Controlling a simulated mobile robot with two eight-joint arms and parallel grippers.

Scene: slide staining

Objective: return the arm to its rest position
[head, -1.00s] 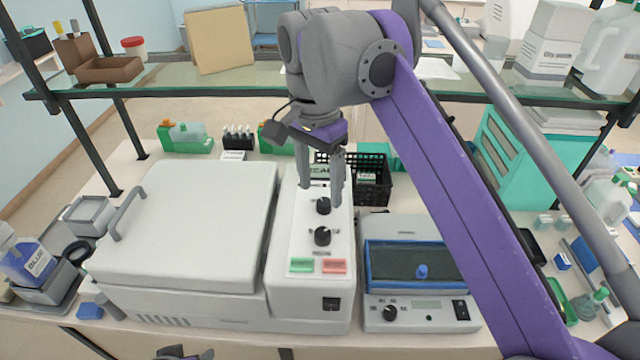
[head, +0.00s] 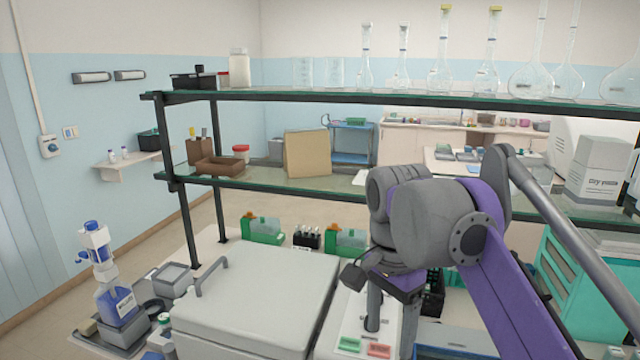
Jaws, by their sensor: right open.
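My right arm, purple and grey, comes in from the lower right and reaches over the bench. My right gripper (head: 391,312) points down with its two fingers apart and nothing between them. It is in front of or above the control panel (head: 352,325) of a white lidded machine; whether it touches the panel cannot be told. The panel's green and red buttons show just below it, and the knobs are largely hidden behind the gripper. My left gripper is not in view.
The machine's shut lid (head: 255,300) lies left of the gripper. Glass shelves (head: 300,177) on a black frame stand behind the arm, with flasks above and a cardboard piece (head: 307,153) below. A teal drawer cabinet (head: 575,285) stands right.

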